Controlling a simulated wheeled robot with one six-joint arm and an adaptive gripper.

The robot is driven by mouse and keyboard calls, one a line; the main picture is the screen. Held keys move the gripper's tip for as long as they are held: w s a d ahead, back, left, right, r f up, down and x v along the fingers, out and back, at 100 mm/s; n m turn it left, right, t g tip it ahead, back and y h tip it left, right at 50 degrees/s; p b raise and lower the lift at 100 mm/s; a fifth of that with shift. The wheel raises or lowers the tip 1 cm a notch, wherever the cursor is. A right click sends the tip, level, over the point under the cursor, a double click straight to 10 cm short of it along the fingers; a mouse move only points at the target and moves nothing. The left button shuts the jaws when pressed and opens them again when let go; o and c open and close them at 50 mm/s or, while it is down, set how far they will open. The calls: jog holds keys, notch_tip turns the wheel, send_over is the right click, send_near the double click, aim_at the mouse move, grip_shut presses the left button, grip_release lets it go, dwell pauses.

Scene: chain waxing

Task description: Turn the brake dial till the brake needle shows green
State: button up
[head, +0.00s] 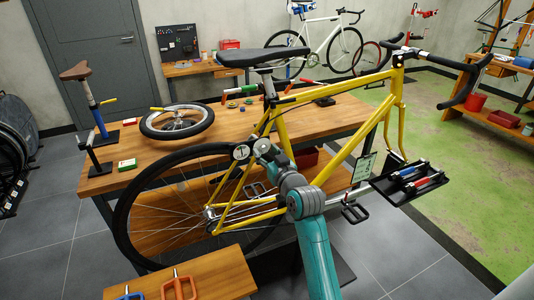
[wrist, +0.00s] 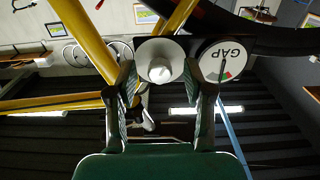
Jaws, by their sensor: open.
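The brake dial, a pale round cone-shaped knob (wrist: 160,70), sits between the two fingertips of my gripper (wrist: 160,82) in the wrist view. The gripper is open, with a finger on each side of the knob; I cannot tell whether either touches it. Beside it is a round white gauge (wrist: 212,57) marked GAP, with a thin dark needle and small red and green patches. The needle's exact reading is too small to tell. In the head view the gauge (head: 241,152) sits at the yellow bicycle's (head: 345,160) rear, and my gripper (head: 268,158) is just right of it.
The bicycle's rear wheel (head: 122,215) and frame tubes are close around my gripper. A wooden workbench (head: 225,142) stands behind, with a small wheel (head: 178,133) lying on it. A black tray (head: 410,196) with coloured tools is at right. Grey floor is clear at lower right.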

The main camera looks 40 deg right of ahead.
grip_shut()
jog(key=m, duration=0.5)
jog(key=shift+m, duration=0.3)
jog(key=m, duration=0.6)
dwell(0.6)
